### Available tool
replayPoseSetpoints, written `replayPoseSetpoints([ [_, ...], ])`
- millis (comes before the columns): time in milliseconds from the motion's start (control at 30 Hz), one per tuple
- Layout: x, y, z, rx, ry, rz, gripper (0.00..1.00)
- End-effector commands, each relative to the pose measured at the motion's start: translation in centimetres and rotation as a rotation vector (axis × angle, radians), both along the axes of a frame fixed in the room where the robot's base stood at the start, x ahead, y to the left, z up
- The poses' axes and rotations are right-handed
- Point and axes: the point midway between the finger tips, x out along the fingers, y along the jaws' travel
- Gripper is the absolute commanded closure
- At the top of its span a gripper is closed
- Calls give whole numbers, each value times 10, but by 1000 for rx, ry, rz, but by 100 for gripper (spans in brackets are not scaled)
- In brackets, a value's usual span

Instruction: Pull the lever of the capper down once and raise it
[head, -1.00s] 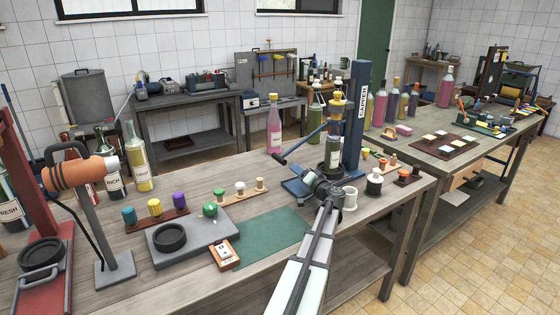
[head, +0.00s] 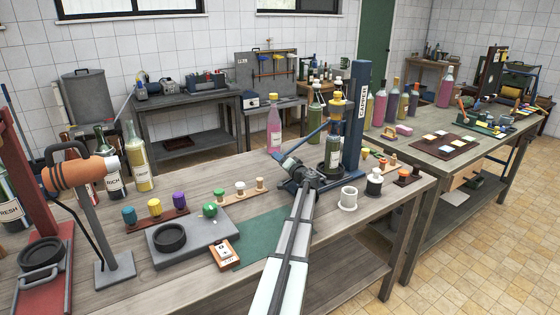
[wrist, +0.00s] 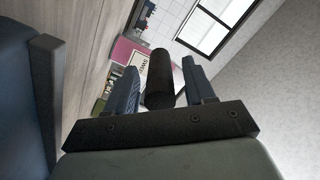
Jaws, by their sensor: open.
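The blue capper (head: 357,115) stands on the near bench, with its label on the column. Its lever (head: 311,135) slopes down to the left from the column. My gripper (head: 290,162) is at the lever's lower left end and hides the handle there in the head view. In the wrist view the dark round handle (wrist: 159,78) lies between my two open fingers, with a gap showing on each side.
A pink bottle (head: 274,125) stands behind the lever. A green mat (head: 268,236) lies left of my arm, beside a grey plate with a black ring (head: 171,238).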

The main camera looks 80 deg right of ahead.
Motion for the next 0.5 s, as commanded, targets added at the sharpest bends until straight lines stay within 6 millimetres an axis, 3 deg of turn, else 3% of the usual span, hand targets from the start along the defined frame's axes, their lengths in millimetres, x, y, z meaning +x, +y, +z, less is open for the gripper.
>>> replayPoseSetpoints([
  [433,6,-6,0,0,0,0,46],
  [500,6,-6,0,0,0,0,52],
])
